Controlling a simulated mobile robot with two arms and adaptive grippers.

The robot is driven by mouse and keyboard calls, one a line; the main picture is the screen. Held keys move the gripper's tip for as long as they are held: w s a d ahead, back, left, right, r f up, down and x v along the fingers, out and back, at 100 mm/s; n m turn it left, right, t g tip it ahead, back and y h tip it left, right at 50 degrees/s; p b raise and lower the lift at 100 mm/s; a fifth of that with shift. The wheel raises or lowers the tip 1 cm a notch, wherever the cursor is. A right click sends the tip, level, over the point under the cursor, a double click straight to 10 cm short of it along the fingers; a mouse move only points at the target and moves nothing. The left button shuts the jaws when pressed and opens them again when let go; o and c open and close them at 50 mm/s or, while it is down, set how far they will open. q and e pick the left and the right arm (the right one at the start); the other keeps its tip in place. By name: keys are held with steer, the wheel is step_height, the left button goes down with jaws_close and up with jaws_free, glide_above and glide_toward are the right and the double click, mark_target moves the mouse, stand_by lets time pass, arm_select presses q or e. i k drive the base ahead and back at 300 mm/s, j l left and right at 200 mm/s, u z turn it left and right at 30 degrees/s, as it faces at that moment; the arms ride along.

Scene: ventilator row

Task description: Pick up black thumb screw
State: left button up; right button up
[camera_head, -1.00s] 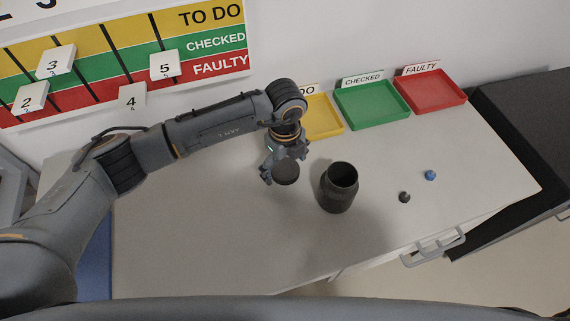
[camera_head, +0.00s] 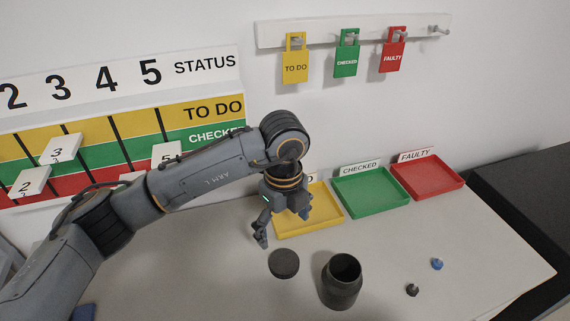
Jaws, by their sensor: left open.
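The black thumb screw (camera_head: 412,290) is a small dark knob on the table at the lower right, to the right of a dark open jar (camera_head: 341,285). A similar blue thumb screw (camera_head: 437,264) lies just behind and to the right of it. My left gripper (camera_head: 282,228) is open and empty, with its fingers spread above the table in front of the yellow tray. It is well to the left of the black thumb screw. A round dark lid (camera_head: 284,263) lies on the table below the gripper, apart from its fingers. My right gripper is not in view.
Yellow (camera_head: 325,224), green (camera_head: 371,209) and red (camera_head: 428,194) trays stand along the back of the table (camera_head: 215,270). A status board (camera_head: 205,80) and a rail with hanging tags (camera_head: 347,55) are on the wall. The table around the thumb screws is clear.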

mark_target(412, 290)
steer(key=k, duration=1.5)
